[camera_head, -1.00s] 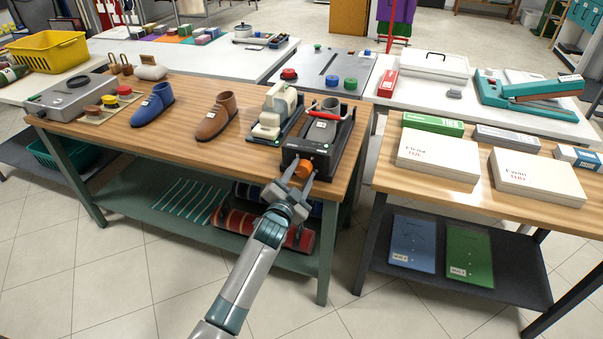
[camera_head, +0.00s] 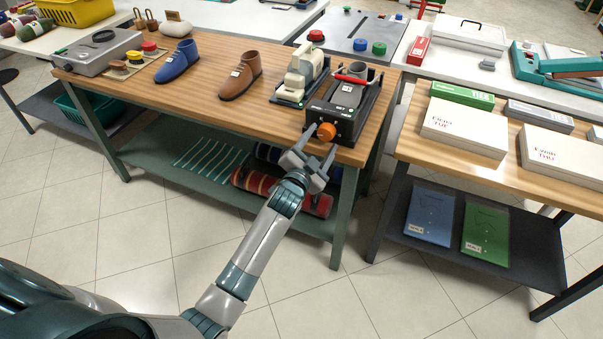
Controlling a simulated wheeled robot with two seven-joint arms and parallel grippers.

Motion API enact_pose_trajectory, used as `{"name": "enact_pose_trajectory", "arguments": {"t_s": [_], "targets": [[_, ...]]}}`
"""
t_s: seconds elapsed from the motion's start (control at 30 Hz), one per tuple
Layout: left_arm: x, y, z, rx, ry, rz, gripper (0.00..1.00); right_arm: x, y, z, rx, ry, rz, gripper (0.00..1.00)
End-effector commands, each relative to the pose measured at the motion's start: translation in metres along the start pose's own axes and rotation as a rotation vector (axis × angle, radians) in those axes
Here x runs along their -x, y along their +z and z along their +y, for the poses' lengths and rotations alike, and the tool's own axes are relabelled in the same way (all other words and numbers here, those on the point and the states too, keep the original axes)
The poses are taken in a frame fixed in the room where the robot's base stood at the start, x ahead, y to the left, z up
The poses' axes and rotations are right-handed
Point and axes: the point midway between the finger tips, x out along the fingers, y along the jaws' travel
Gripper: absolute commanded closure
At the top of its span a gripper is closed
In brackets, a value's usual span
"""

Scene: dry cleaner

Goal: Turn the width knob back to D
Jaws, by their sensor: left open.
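An orange round width knob (camera_head: 326,132) sits on the front face of a black machine (camera_head: 343,106) at the right front of the wooden workbench. The letters around the knob are too small to read. My left gripper (camera_head: 322,146) is open, with one finger to each side of the knob and slightly in front of it. I cannot tell whether the fingers touch it. My right gripper is not in view.
A cream and grey machine (camera_head: 301,75) stands just left of the black one. A brown shoe (camera_head: 240,73) and a blue shoe (camera_head: 178,62) stand further left. White boxes (camera_head: 466,125) lie on the table at the right. Floor shows between the tables.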

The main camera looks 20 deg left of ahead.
Motion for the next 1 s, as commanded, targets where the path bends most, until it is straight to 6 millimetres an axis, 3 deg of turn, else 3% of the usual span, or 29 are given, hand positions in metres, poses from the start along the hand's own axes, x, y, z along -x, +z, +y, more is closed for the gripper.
{"name": "enact_pose_trajectory", "arguments": {"t_s": [0.37,0.6,0.8,1.0], "targets": [[0.073,0.002,0.001,0.000,0.001,-0.001,0.42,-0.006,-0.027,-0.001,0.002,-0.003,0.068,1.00],[0.118,0.002,0.001,0.001,0.001,-0.002,0.42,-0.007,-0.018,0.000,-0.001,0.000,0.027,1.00],[0.141,0.002,0.001,0.001,0.001,-0.002,0.42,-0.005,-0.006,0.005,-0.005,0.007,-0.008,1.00],[0.148,0.001,0.000,0.001,0.000,-0.002,0.42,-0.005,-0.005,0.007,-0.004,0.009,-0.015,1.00]]}}
